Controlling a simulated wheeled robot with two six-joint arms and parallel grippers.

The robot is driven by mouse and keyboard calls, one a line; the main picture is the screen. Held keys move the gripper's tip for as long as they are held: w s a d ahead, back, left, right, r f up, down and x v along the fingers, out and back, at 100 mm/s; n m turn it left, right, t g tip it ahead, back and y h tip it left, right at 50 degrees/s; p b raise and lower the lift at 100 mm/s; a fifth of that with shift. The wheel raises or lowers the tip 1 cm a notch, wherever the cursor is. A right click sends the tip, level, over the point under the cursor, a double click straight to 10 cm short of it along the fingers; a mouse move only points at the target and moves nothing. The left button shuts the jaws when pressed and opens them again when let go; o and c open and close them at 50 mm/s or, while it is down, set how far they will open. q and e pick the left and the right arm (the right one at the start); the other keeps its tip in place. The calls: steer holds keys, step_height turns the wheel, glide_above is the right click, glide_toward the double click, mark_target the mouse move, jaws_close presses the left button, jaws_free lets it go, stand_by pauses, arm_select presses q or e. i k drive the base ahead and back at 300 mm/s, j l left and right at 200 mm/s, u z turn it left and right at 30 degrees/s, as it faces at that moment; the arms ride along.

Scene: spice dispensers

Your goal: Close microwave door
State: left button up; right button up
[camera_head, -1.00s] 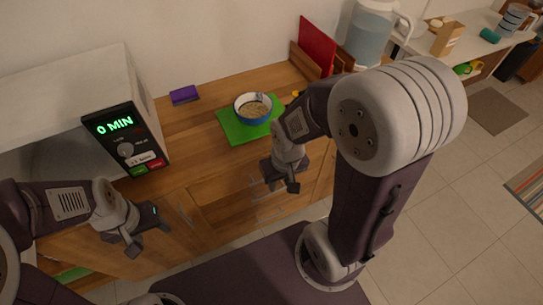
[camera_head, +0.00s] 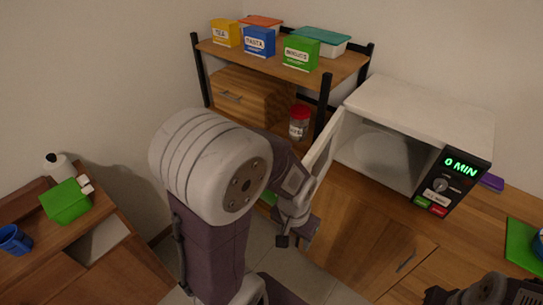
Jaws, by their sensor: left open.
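The white microwave (camera_head: 440,105) stands on the wooden counter with its door (camera_head: 324,150) wide open. The door sticks out toward me on the left of the dark cavity, seen nearly edge-on. Its green display on the control panel (camera_head: 462,165) reads 0 MIN. My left gripper (camera_head: 297,234) is open and empty, just below and left of the door's near end. I cannot tell whether it touches the door. My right gripper (camera_head: 440,296) is only partly seen at the bottom edge, right of centre, and its jaws are unclear.
A shelf (camera_head: 350,68) with several boxes stands behind the door, with a red-lidded jar (camera_head: 299,122) below. A cabinet with a green box (camera_head: 66,202) is at left. A green mat (camera_head: 522,245) lies at right. Floor shows between the cabinets.

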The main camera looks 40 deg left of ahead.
mark_target(317, 162)
steer(key=i+j+z, duration=0.15)
steer(key=j+z, duration=0.15)
steer(key=j, duration=0.65)
steer(key=j+z, duration=0.25)
steer(key=j, duration=0.75)
